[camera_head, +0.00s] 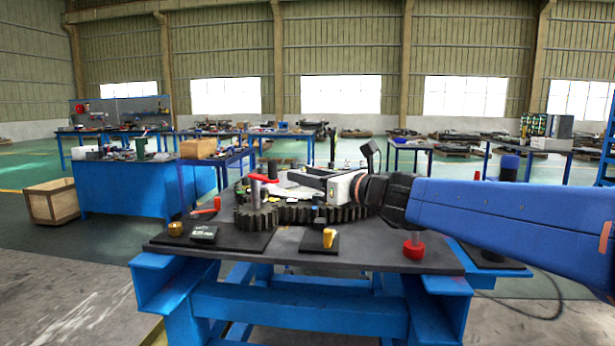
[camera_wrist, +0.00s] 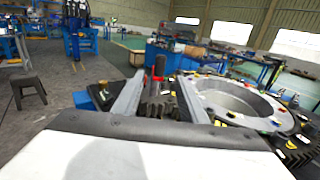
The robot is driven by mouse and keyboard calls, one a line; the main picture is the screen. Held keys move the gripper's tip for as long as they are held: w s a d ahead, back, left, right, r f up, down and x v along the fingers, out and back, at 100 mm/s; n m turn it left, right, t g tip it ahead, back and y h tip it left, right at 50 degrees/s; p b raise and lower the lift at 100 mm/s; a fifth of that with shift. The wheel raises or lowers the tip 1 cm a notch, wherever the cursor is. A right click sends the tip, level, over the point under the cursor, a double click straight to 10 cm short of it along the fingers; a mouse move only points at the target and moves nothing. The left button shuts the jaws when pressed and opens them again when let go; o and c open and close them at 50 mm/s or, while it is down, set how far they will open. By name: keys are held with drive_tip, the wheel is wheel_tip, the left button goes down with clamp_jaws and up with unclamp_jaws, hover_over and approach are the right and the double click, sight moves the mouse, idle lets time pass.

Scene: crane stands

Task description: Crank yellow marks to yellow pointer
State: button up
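A toothed ring gear (camera_head: 325,213) lies on the dark tabletop; small yellow, red and white marks show on its rim in the wrist view (camera_wrist: 240,103). A smaller dark gear (camera_head: 256,218) with an upright grey post meshes at its left. A red handle (camera_head: 205,209) shows left of the small gear, and a red upright piece (camera_wrist: 160,66) shows between my fingers in the wrist view. A yellow pointer-like piece (camera_head: 329,238) stands on a black plate at the front. My gripper (camera_wrist: 160,82) is open and empty above the gears, its fingers apart. Which mark lines up is too small to tell.
A red-based post (camera_head: 413,249) stands at the front right, under my arm. Other workbenches (camera_head: 140,178) and a wooden crate (camera_head: 51,201) stand behind, with open floor between.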

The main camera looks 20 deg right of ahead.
drive_tip(key=shift+w, duration=0.15)
drive_tip(key=c, duration=0.8)
drive_tip(key=w+n+y, duration=0.1)
drive_tip(key=w+n, duration=0.1)
drive_tip(key=w+n+g+y, duration=0.1)
drive_tip(key=n, duration=0.2)
drive_tip(key=w+r+n+g+y, duration=0.1)
drive_tip(key=w+n, duration=0.1)
drive_tip(key=shift+w+d+r+n, duration=0.1)
drive_tip(key=shift+w+d+n, duration=0.1)
drive_tip(key=shift+w+n, duration=0.15)
clamp_jaws()
drive_tip(key=w+d+f+n+g+y, duration=0.3)
drive_tip(key=d+n+g, duration=0.25)
drive_tip(key=n, duration=0.45)
drive_tip(key=w+d+f+n+g+y, duration=0.2)
drive_tip(key=w+d+n+g+y, duration=0.15)
drive_tip(key=d+n, duration=0.5)
drive_tip(key=a+n, duration=0.1)
drive_tip(key=a, duration=1.3)
drive_tip(key=shift+s+a+f+n+g, duration=0.25)
drive_tip(key=shift+s+a+n+g, duration=0.05)
drive_tip(key=shift+s+a, duration=0.05)
